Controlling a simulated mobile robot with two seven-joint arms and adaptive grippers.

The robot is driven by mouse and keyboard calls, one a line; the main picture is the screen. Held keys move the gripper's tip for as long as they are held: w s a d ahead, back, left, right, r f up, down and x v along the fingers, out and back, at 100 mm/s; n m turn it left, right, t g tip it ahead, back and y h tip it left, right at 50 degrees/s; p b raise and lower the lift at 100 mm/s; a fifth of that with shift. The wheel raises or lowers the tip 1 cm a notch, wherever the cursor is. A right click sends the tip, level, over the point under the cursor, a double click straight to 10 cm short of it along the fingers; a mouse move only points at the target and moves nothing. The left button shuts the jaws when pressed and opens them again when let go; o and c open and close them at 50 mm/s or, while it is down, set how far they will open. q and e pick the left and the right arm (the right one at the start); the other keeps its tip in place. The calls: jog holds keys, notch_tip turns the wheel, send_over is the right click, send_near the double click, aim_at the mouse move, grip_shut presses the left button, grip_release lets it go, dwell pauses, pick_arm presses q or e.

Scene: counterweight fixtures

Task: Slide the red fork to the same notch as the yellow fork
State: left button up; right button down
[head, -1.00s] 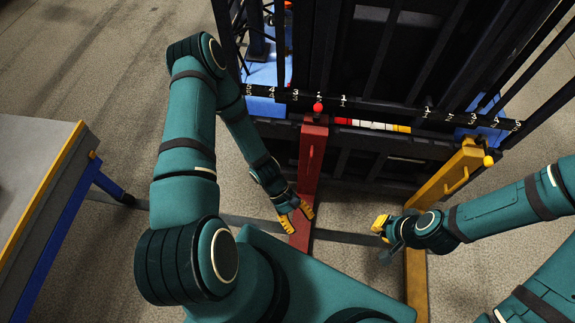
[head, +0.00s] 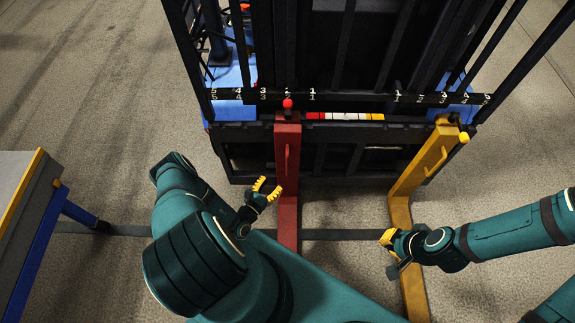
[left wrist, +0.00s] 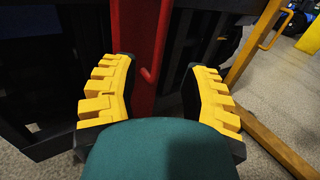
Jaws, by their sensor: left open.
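The red fork (head: 288,165) hangs upright on the black numbered bar (head: 330,95), its red knob (head: 287,103) at the left 2. Its handle shows in the left wrist view (left wrist: 150,74). The yellow fork (head: 410,185) hangs on the right half. Its yellow knob (head: 463,137) sits lower, below the bar near the right 3 and 4; I cannot tell which exactly. My left gripper (head: 267,189) is open and empty, just left of the red fork; in its wrist view the fork shows beyond the parted fingers. My right gripper (head: 386,238) is beside the yellow fork's lower part; its jaws are unclear.
A black barred frame (head: 345,45) stands behind the forks, with blue parts (head: 235,110) at its left. A grey table (head: 22,200) with a yellow edge and blue leg is at far left. Floor is open between table and frame.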

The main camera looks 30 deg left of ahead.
aim_at(287, 165)
pick_arm(q)
jog(key=w, duration=0.3)
jog(key=w+b, duration=0.1)
jog(key=w, duration=0.7)
jog(key=shift+d+b, duration=0.25)
jog(key=shift+b, duration=0.15)
jog(key=shift+s, duration=0.1)
grip_shut()
